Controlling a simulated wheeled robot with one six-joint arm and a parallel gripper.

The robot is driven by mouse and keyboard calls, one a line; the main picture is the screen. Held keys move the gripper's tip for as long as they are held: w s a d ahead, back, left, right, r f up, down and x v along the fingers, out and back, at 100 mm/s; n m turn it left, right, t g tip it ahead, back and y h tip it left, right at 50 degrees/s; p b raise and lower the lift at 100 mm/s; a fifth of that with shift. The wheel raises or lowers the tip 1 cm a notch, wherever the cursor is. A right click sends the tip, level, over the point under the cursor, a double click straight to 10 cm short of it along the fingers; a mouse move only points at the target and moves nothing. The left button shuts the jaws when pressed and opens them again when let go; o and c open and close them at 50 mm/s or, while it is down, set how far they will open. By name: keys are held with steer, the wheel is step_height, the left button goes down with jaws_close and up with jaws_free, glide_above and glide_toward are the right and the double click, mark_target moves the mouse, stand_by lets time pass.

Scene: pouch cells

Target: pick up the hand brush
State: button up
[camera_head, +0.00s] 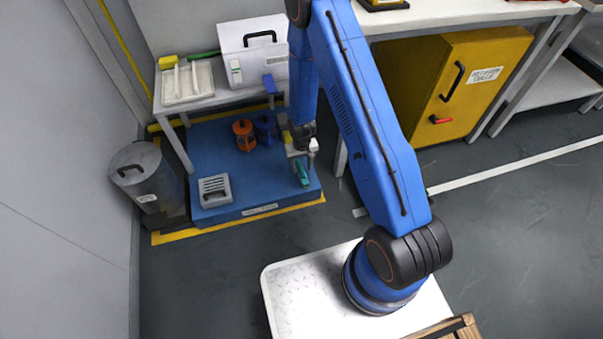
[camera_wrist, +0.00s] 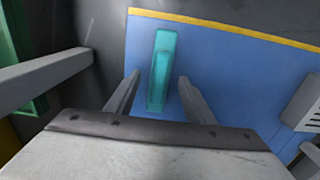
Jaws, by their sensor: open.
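The hand brush, a long teal thing (camera_head: 302,174), lies on the blue platform (camera_head: 240,205) near its front right corner. In the wrist view the hand brush (camera_wrist: 161,55) points away from me, its near end between the two fingers. My gripper (camera_head: 302,152) is above it, pointing down. In the wrist view my gripper (camera_wrist: 159,76) is open, one finger on each side of the brush with gaps to both. Nothing is held. The height of the fingertips above the brush is hard to tell.
An orange item (camera_head: 244,136) and a dark blue one (camera_head: 265,128) stand further back on the platform. A grey slotted box (camera_head: 214,190) sits at its front left. A grey bin (camera_head: 146,178) stands left. A bench with a white case (camera_head: 252,50) overhangs the back. A yellow cabinet (camera_head: 480,70) is right.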

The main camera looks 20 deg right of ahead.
mark_target(302, 168)
step_height(302, 168, down, 2)
steer(key=c, duration=1.2)
steer(key=shift+o, duration=0.2)
step_height(302, 168, up, 10)
